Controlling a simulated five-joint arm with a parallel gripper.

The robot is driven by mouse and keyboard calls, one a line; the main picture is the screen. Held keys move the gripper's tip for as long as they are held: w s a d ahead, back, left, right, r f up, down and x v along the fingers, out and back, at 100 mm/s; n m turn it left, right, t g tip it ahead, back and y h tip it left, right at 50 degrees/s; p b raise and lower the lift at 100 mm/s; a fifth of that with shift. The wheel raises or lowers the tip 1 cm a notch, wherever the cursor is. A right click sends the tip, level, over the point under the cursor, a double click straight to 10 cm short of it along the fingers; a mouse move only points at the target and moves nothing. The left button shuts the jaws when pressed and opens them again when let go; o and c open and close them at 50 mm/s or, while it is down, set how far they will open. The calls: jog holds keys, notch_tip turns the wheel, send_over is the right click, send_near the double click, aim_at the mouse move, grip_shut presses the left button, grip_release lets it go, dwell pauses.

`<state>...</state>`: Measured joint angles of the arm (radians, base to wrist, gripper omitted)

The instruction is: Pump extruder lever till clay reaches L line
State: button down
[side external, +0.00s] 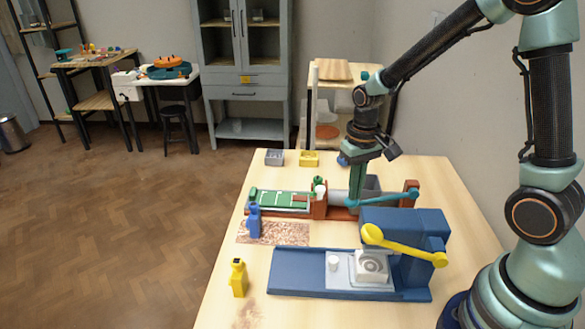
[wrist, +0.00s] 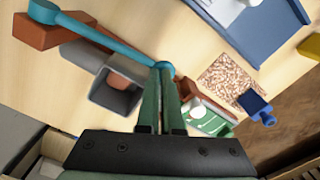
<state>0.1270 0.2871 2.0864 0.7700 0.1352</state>
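The extruder sits at the table's far side, with a red-brown base, a grey barrel (wrist: 105,90) and a teal lever (side external: 385,198). The lever runs from a red-brown post (side external: 408,195) to a rounded end, dipping slightly towards it. My gripper (side external: 355,200) points down at that end; its fingers lie almost together, with the lever's end at their tips, apparently touching it. Reddish-brown clay (wrist: 120,81) shows in the barrel's mouth. A green board (side external: 272,201) with white lines lies left of the extruder, with a reddish-brown patch near its right end. The L mark is too small to read.
A blue machine (side external: 400,222) with a yellow lever (side external: 405,246) stands in front. A blue bottle (side external: 254,222) stands on a speckled mat (side external: 290,234); a yellow bottle (side external: 238,278) is nearer. Grey and yellow bins (side external: 309,159) stand behind. The table's front left is mostly clear.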

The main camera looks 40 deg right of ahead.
jog(key=shift+r, duration=0.15)
notch_tip(320, 180, up, 9)
jog(key=shift+r, duration=0.2)
dwell(0.9)
jog(key=shift+f, duration=0.1)
dwell(0.5)
jog(key=shift+f, duration=4.75)
jog(key=shift+r, duration=0.1)
notch_tip(320, 180, up, 10)
jog(key=shift+f, duration=0.2)
